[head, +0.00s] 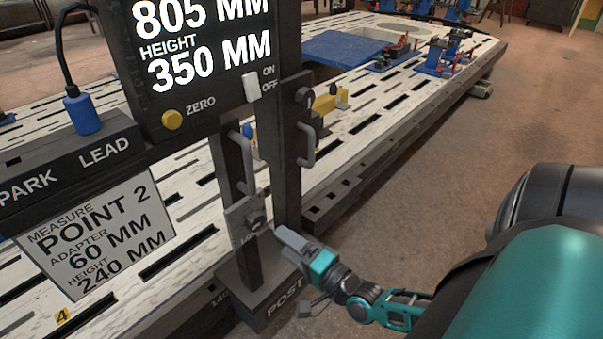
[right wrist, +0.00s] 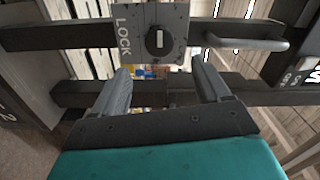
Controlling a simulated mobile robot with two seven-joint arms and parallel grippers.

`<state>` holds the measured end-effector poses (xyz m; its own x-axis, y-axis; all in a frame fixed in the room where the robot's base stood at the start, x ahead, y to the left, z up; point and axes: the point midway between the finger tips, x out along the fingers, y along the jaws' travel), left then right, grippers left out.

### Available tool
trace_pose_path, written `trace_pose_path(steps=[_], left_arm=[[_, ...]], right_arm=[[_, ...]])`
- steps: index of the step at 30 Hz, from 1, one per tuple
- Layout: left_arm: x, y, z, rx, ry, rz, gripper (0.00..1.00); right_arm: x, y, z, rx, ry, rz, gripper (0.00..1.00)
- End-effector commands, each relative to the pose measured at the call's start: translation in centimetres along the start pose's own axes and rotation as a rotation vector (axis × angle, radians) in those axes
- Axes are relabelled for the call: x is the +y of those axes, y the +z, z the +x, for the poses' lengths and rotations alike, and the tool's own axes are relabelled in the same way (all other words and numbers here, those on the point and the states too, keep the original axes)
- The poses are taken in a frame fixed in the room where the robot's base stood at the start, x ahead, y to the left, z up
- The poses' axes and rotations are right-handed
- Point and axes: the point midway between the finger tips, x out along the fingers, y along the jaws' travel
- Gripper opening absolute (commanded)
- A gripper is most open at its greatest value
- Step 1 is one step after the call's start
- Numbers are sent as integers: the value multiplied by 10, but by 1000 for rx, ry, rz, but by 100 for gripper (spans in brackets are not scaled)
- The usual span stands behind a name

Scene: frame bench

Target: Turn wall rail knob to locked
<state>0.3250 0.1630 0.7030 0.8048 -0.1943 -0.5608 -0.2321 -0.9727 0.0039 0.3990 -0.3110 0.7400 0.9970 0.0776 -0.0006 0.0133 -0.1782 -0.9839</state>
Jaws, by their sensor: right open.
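A dark round knob (head: 255,222) sits on a grey plate (head: 236,218) on the near dark upright. In the right wrist view the knob (right wrist: 159,41) has a small pale mark, and its plate (right wrist: 178,14) carries the word LOCK. My right gripper (head: 285,238) is just right of and below this knob in the head view. Its two fingers (right wrist: 165,80) are apart and empty, pointing toward the plate without touching the knob. I cannot tell which is the wall rail one. My left gripper is not in view.
Grey bar handles (head: 306,146) stick out of both uprights. The post base (head: 268,300) stands beside the long slotted bench (head: 190,190). A display (head: 200,60) and a measure sign (head: 95,235) are left. Open floor (head: 400,190) lies to the right.

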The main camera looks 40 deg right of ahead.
Motion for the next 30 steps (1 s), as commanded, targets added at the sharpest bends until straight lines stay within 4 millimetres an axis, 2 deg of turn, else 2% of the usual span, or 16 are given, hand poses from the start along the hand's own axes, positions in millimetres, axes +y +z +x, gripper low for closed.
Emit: trace_pose_path(steps=[3, 9, 27, 30], left_arm=[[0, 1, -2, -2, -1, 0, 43], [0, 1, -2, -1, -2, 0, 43], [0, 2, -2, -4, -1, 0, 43], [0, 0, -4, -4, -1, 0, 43]], right_arm=[[0, 0, -19, -1, 1, -2, 76], [-1, 0, -32, 0, -2, -2, 76], [-1, 0, -34, -1, -1, -2, 76], [-2, 9, -34, -22, 14, -43, 76]])
